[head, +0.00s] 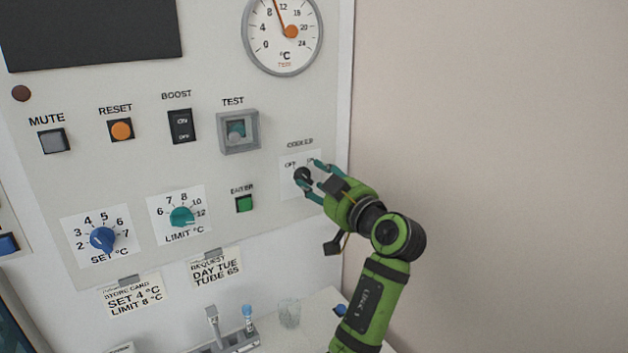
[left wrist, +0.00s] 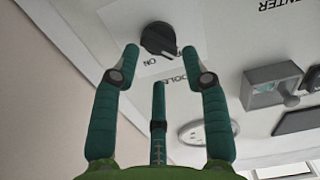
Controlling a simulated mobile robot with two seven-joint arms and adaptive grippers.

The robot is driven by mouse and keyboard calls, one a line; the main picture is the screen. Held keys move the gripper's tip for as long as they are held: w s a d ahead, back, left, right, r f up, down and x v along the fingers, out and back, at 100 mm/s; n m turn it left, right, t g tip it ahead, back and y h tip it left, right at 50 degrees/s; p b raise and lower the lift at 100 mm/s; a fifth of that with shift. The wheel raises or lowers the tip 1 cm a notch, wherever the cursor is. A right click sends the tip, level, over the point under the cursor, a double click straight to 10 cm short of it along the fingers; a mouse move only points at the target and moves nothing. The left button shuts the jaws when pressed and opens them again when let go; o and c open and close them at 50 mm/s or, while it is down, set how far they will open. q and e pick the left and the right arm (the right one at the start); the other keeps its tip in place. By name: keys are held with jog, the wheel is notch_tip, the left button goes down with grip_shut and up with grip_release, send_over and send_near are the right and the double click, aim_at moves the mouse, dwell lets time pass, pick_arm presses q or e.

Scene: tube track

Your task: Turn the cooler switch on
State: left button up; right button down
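The cooler switch (head: 302,175) is a black rotary knob on a white plate at the right of the panel, under the COOLER label. OFF is printed at its upper left and ON at its upper right. My left gripper (head: 309,174) is at the knob with its teal fingers spread, one above and one below it. In the left wrist view the knob (left wrist: 158,39) is just beyond the open fingertips (left wrist: 160,62), with a gap on both sides. The ON label shows beside it. My right gripper is not in view.
The green ENTER button (head: 244,204) and the framed TEST switch (head: 238,131) are left of the knob. A dial gauge (head: 284,35) is above. A tube rack (head: 232,342) and a clear cup (head: 289,312) stand below. Bare wall is to the right.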

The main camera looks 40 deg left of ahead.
pick_arm(q)
jog(key=shift+b+v, duration=0.85)
jog(key=shift+v, duration=2.1)
jog(key=shift+b, duration=0.35)
jog(key=shift+r, duration=0.1)
notch_tip(320, 180, up, 10)
